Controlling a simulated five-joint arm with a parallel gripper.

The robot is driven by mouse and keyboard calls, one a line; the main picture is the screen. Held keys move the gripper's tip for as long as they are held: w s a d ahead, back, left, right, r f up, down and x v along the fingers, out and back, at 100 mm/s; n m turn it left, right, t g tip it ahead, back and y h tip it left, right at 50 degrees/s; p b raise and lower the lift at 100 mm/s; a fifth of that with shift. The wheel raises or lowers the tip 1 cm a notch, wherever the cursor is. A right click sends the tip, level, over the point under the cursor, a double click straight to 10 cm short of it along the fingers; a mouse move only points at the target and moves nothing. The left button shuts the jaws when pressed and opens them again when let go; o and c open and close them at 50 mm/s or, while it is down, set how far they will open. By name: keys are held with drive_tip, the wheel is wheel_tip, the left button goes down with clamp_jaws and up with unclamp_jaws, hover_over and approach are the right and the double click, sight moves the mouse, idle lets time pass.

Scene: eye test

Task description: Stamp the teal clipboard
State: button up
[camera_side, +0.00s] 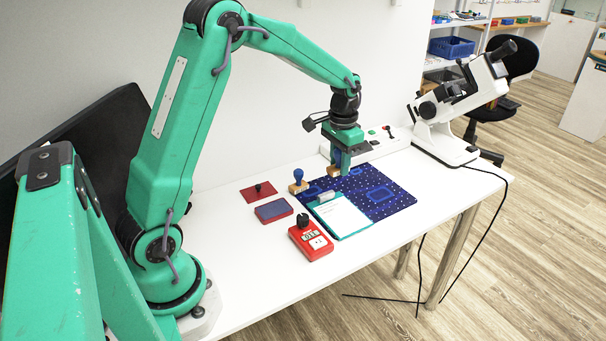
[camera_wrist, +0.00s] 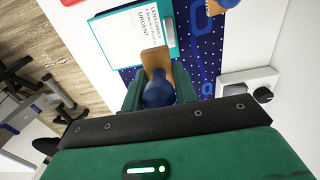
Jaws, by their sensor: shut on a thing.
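My gripper (camera_side: 342,163) is shut on a stamp with a wooden base (camera_side: 333,171) and a blue handle. In the wrist view its wooden base (camera_wrist: 155,60) and rounded blue handle (camera_wrist: 157,90) show between the fingers. The stamp's underside is hidden. The teal clipboard (camera_side: 348,233) lies on a dark blue patterned mat (camera_side: 395,197), nearer the side camera than my gripper. It holds a white sheet; in the wrist view, the clipboard (camera_wrist: 98,36) shows "URGENT", and the stamp's base overlaps its edge in the picture. Whether the stamp touches anything below is unclear.
A second blue-knobbed stamp (camera_side: 298,180) stands left of my gripper. A blue ink pad in a red case (camera_side: 273,210), a red plate with a black knob (camera_side: 258,192) and a red device (camera_side: 310,241) lie left of the clipboard. A white microscope (camera_side: 445,140) stands at right.

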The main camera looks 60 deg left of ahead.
drive_tip(key=s+a+f, duration=0.2)
drive_tip(key=s+a, duration=0.2)
drive_tip(key=s, duration=0.4)
hover_over(275, 208)
drive_tip(key=shift+d+f, duration=0.1)
drive_tip(key=shift+f, duration=0.55)
drive_tip(key=shift+f, duration=0.15)
drive_tip(key=shift+f, duration=2.35)
drive_tip(key=shift+f, duration=0.6)
idle(0.5)
drive_tip(key=shift+r, duration=0.1)
wheel_tip(275, 208, up, 7)
idle(1.1)
drive_tip(key=shift+w, duration=0.1)
idle(0.4)
